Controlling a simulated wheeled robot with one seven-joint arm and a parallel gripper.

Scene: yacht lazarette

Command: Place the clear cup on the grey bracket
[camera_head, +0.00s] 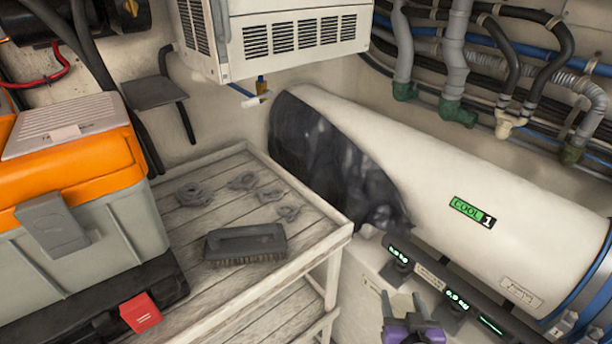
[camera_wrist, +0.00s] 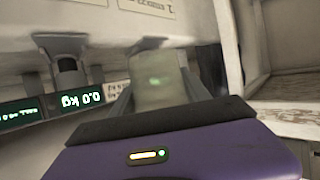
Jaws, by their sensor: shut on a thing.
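My gripper (camera_head: 404,312) is at the bottom of the head view, right of the slatted bench, in front of the display rail. Its purple body and dark fingers also show in the wrist view (camera_wrist: 160,90). It is shut on the clear cup (camera_wrist: 158,88), a see-through, faintly greenish shape between the fingers. The cup's rim and base are hard to make out. A dark grey bracket (camera_head: 154,93) with a flat top and a bent leg is on the back wall at upper left, far from my gripper. Its top looks bare.
The slatted bench (camera_head: 225,278) holds a brush (camera_head: 245,245), several grey rings or shackles and an orange-grey toolbox (camera_head: 75,180). A white louvred unit (camera_head: 275,35) hangs right of the bracket. A large white cylinder (camera_head: 450,180) and the display rail (camera_head: 430,275) fill the right.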

